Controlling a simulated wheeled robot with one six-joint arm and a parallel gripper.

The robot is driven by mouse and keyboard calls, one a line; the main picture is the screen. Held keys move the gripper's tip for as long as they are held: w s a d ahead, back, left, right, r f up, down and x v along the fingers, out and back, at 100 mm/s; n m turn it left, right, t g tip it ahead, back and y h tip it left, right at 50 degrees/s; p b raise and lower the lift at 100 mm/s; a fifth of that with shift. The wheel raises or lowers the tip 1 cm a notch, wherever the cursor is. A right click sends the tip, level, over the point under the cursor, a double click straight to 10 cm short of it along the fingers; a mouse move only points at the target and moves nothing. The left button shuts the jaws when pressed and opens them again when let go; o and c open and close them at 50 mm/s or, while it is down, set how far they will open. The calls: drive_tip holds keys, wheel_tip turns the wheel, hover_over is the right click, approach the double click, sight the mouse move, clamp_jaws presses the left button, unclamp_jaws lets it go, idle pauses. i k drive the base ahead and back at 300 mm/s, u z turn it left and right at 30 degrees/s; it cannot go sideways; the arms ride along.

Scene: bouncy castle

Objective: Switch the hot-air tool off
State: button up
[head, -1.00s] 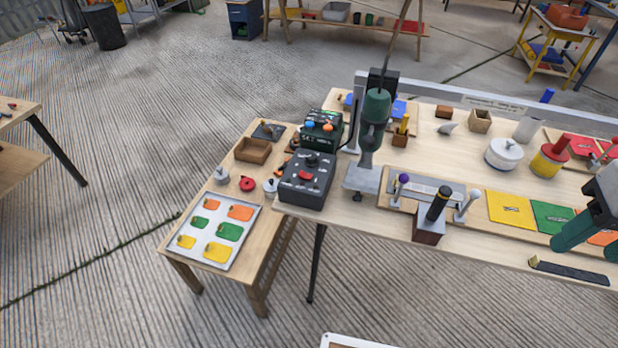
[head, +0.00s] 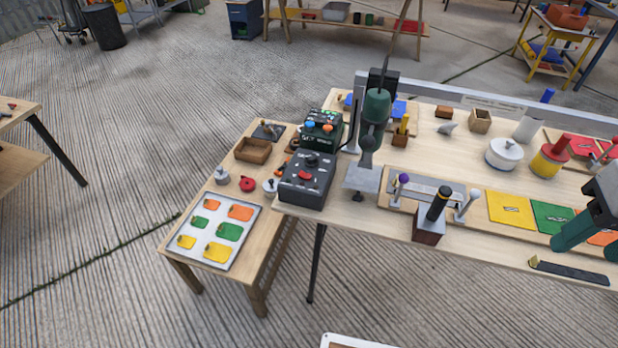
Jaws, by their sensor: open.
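A green tool with a grey nozzle (head: 376,107), which looks like the hot-air tool, stands upright in a dark holder at the table's left part. A dark grey control box (head: 319,193) with a red knob or switch (head: 305,175) and small dark controls sits at the table's left corner, left of the tool. Behind it is a green-and-black box (head: 323,140) with a blue and an orange knob. The switch positions are too small to read. My gripper (head: 585,245), with green fingers, is open at the right edge, partly cut off, far right of the tool and boxes.
A clamp-like fixture (head: 430,188) and a black-handled block (head: 428,231) stand between my gripper and the control box. Coloured sheets (head: 511,208), a white pot (head: 503,153) and a yellow-red pot (head: 550,160) are nearby. A lower side table (head: 180,235) holds a tray. Floor in front is clear.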

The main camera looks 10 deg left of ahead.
sight(307, 176)
drive_tip(key=k, duration=1.3)
drive_tip(key=u, duration=1)
drive_tip(key=i, duration=1.5)
drive_tip(key=z, duration=0.55)
